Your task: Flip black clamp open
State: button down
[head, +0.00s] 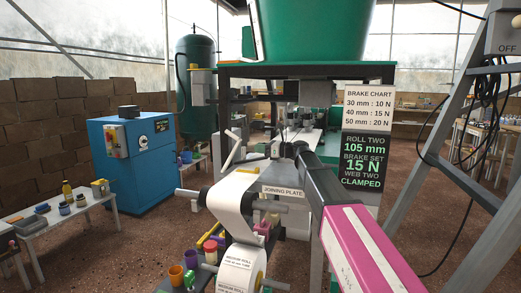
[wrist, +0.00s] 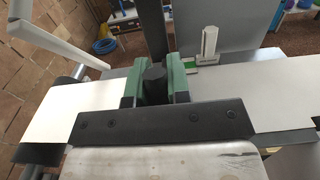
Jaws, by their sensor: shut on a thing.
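In the wrist view, my gripper (wrist: 155,88) has its green fingers closed on a dark rounded knob (wrist: 154,78), which seems to be part of the black clamp. A long black bar (wrist: 152,30) runs away beyond the fingers. Pale web lies on both sides of the gripper, cream on the left (wrist: 65,110) and greyer on the right (wrist: 240,90). In the head view, my gripper's end (head: 300,150) is over the machine behind the joining plate (head: 284,191), and my arm hides most of the clamp. The sign (head: 367,160) reads "WEB TWO CLAMPED".
A white lever (wrist: 60,35) stands raised at the left of the wrist view. A paper roll (head: 240,270) hangs at the front of the machine. A metal ladder-like frame (head: 470,180) with hanging cables stands at the right. A blue cabinet (head: 130,165) stands at the left.

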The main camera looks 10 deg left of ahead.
jog(key=shift+a+r+h, duration=0.4)
jog(key=shift+r+h, duration=0.1)
jog(key=shift+r, duration=0.15)
jog(key=w+a+r+g+h, duration=0.1)
jog(key=a+r+h, duration=0.4)
jog(key=a+h, duration=0.2)
jog(key=shift+w+a+r+h, duration=0.15)
jog(key=shift+a+r+h, duration=0.2)
jog(key=shift+a, duration=0.35)
jog(key=shift+f, duration=0.1)
jog(key=c, duration=1.1)
grip_release()
jog(key=shift+a, duration=0.1)
jog(key=v, duration=0.7)
jog(key=shift+r, duration=0.25)
